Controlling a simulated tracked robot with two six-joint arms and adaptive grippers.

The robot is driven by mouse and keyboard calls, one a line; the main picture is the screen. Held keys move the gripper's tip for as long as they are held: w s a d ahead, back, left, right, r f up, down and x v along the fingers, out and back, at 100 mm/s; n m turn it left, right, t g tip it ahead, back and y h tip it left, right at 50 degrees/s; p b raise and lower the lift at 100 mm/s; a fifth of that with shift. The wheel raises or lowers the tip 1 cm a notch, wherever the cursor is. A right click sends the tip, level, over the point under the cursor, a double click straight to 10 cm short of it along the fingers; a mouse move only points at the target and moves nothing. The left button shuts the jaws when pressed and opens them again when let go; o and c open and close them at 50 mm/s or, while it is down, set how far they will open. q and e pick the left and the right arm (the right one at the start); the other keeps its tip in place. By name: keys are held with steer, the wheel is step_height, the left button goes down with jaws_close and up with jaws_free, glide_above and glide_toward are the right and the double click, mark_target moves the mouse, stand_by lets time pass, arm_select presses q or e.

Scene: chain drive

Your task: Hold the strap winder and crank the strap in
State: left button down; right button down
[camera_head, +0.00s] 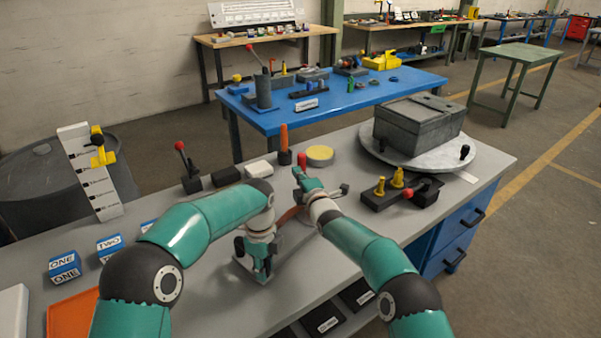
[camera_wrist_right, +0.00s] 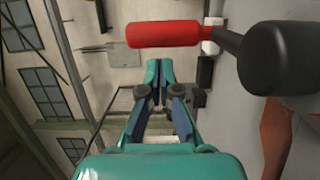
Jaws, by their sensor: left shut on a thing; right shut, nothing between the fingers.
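The strap winder is mostly hidden behind my arms in the head view. Its red crank grip (camera_head: 302,159) stands upright just beyond my right gripper (camera_head: 305,180). In the right wrist view the red grip (camera_wrist_right: 165,33) lies just beyond the fingertips, joined by a dark arm to a thick black round part (camera_wrist_right: 285,57). The right gripper (camera_wrist_right: 160,68) is shut and empty, apart from the grip. An orange-red strap (camera_head: 290,215) shows between my arms on the bench. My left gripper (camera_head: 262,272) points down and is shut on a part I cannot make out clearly.
The grey bench (camera_head: 190,300) carries blue labelled blocks (camera_head: 65,266) and an orange tray (camera_head: 75,315) at left. A black fixture with yellow knobs (camera_head: 400,190) stands close right of my right gripper. A grey box (camera_head: 418,122) sits on a round plate behind.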

steer(key=shift+w+d, duration=0.25)
steer(key=shift+w, duration=0.3)
steer(key=shift+w+r+m+h, duration=0.1)
steer(key=shift+w+m+h, duration=0.1)
steer(key=shift+m+h, duration=0.3)
steer(key=shift+w+d+t, duration=0.1)
steer(key=shift+t, duration=0.2)
arm_select(q)
steer(key=shift+a, duration=0.1)
arm_select(e)
steer(key=shift+w+d+m+t+h, duration=0.2)
steer(key=shift+m+h, duration=0.3)
steer(key=shift+h, duration=0.35)
steer(key=shift+w+d+m+t+h, duration=0.1)
steer(key=shift+w+d+m+h, duration=0.15)
steer(key=shift+m+h, duration=0.45)
steer(key=shift+w+d+h, duration=0.2)
steer(key=shift+w+d, duration=0.1)
steer(key=shift+d, duration=0.25)
steer(key=shift+w+d+h, duration=0.15)
steer(key=shift+w+d, duration=0.15)
steer(key=shift+d, duration=0.2)
steer(key=shift+w+d, duration=0.2)
steer(key=shift+d, duration=1.15)
steer(key=shift+a, duration=0.1)
